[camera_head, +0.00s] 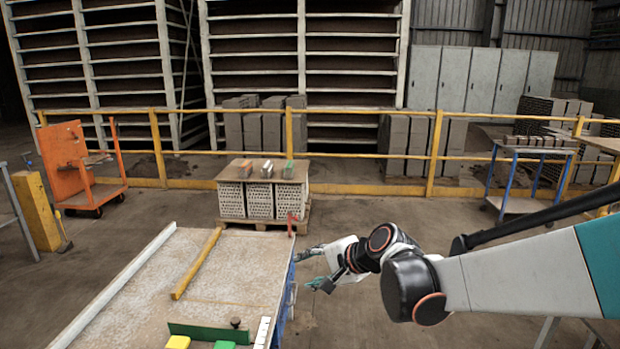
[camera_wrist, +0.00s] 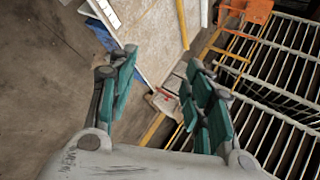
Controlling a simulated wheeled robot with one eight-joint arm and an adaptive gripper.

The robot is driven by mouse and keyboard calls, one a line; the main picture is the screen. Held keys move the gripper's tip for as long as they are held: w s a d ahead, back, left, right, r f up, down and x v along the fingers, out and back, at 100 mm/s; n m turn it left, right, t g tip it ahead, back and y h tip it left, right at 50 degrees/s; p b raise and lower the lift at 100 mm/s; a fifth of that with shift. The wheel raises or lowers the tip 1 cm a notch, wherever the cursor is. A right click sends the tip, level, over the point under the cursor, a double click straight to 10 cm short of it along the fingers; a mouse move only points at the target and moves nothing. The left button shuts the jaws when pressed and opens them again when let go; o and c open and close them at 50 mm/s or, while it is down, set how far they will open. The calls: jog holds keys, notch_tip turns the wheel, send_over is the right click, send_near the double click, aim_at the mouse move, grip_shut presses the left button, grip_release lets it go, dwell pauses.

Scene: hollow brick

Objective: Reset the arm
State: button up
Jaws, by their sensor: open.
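My arm reaches in from the right side of the head view. My gripper (camera_head: 309,270) hangs just off the right edge of the worktable (camera_head: 235,272), beside its blue side. In the wrist view my gripper (camera_wrist: 162,66) has its two teal-padded fingers spread wide, with nothing between them. The worktable (camera_wrist: 158,35) shows beyond the fingers there, with its edge between them.
A brick stack (camera_head: 262,200) on a pallet carries several small coloured bricks. A yellow railing (camera_head: 345,187), orange cart (camera_head: 75,165) and blue-legged cart (camera_head: 525,185) stand behind.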

jog(key=s+d+n+h, duration=0.3)
jog(key=s+d, duration=0.6)
jog(key=s, duration=0.4)
jog(key=s+d+n+h, duration=0.4)
jog(key=s+d+n, duration=0.2)
jog(key=s+d, duration=0.4)
jog(key=s+r, duration=0.1)
jog(key=s, duration=0.3)
jog(key=shift+s+d+n+h, duration=0.15)
jog(key=shift+s+n+h, duration=0.15)
